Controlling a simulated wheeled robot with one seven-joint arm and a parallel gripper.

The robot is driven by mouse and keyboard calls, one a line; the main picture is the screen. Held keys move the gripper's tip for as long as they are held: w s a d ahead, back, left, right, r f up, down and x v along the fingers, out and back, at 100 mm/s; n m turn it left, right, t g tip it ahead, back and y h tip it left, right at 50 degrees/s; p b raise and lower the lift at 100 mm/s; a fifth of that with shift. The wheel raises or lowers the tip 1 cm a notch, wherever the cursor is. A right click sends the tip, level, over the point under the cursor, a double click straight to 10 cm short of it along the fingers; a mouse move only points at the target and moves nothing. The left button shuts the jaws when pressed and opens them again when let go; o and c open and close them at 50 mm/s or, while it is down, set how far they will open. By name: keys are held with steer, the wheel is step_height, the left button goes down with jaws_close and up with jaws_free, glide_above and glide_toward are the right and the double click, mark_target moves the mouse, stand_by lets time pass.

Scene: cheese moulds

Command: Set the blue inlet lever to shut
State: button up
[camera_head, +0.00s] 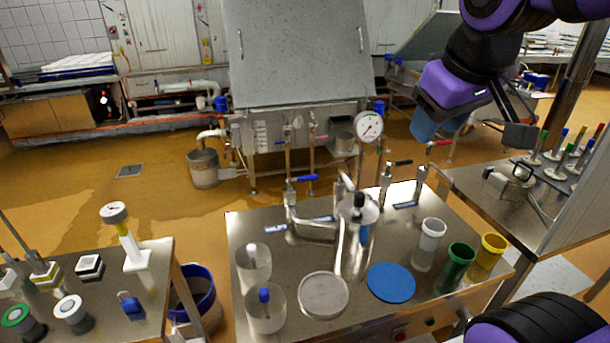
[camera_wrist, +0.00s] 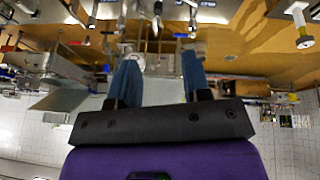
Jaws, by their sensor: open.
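The blue inlet lever (camera_head: 301,178) sits on top of an upright metal valve pipe at the back left of the middle steel table. Its blue handle lies roughly level and points right in the head view. My gripper (camera_head: 440,130) hangs high at the upper right, well away from the lever. Its blue fingers are apart with nothing between them; they also show spread in the wrist view (camera_wrist: 160,75).
A black lever (camera_head: 399,162) and a red lever (camera_head: 440,143) stand on valves to the right. A round gauge (camera_head: 369,127) rises behind the centre fittings. Cups, a white disc (camera_head: 323,295) and a blue disc (camera_head: 391,283) occupy the table's front. The air above the blue lever looks clear.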

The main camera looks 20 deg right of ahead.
steer(key=w+a+f+n+g+h, duration=0.1)
steer(key=w+n, duration=0.3)
steer(key=w, duration=0.8)
steer(key=n+g+y, duration=0.2)
steer(key=n, duration=1)
glide_above(305, 177)
steer(key=s, duration=0.2)
step_height(305, 177, down, 23)
steer(key=f, duration=0.3)
steer(key=w+f, duration=0.1)
steer(key=f, duration=0.3)
steer(key=w+f, duration=0.1)
steer(key=f, duration=0.2)
steer(key=shift+d+f, duration=0.1)
steer(key=shift+f, duration=0.15)
jaws_close()
